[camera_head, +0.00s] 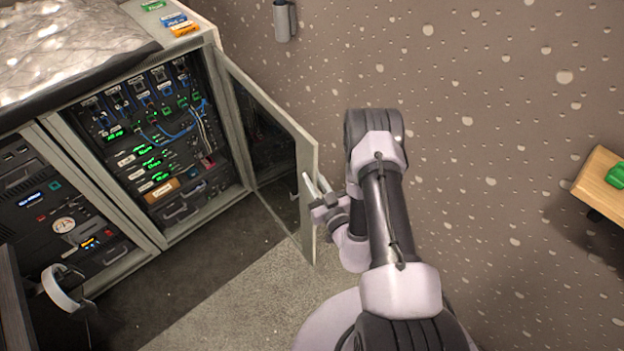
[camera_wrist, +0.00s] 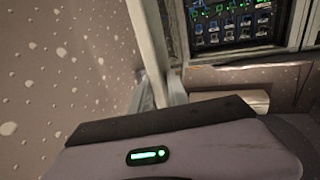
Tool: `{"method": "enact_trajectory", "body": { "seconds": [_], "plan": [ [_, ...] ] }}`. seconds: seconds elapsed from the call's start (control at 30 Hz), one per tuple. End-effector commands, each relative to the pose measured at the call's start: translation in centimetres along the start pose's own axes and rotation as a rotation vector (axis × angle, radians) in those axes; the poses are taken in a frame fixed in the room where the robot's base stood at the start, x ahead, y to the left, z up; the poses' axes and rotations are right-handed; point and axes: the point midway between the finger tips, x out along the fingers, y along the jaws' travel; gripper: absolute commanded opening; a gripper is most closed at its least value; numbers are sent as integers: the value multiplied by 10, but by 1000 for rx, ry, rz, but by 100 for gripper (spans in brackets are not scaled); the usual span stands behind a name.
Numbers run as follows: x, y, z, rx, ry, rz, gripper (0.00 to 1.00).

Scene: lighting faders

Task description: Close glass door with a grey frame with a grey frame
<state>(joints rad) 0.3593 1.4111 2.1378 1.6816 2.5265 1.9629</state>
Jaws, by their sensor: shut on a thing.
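The glass door (camera_head: 270,145) with a grey frame stands open, swung out from the right side of the rack cabinet. It is dark and see-through inside its frame. My gripper (camera_head: 316,184) is at the door's free outer edge, with its fingers shut on the frame. In the wrist view, the pale door frame (camera_wrist: 149,42) runs down between the fingers of my gripper (camera_wrist: 162,88). The exact contact is partly hidden by my gripper body.
The open cabinet bay (camera_head: 150,130) holds lit equipment and blue cables. A closed bay (camera_head: 60,215) stands left of it. A speckled wall (camera_head: 480,90) is behind and right of my arm. A wooden ledge (camera_head: 597,180) is at far right. Floor (camera_head: 200,290) before the cabinet is clear.

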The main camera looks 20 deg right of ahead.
Motion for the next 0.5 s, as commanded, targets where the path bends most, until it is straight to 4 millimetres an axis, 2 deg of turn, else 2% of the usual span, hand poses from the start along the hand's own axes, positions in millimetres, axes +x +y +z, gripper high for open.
{"method": "enact_trajectory", "body": {
  "seconds": [0.1, 0.37, 0.5],
  "plan": [
    [-1, -6, 0, -1, 0, 12, 0],
    [-2, -7, 0, -1, 0, 18, 0],
    [-2, -20, 0, 1, 1, 29, 0]
  ]
}}
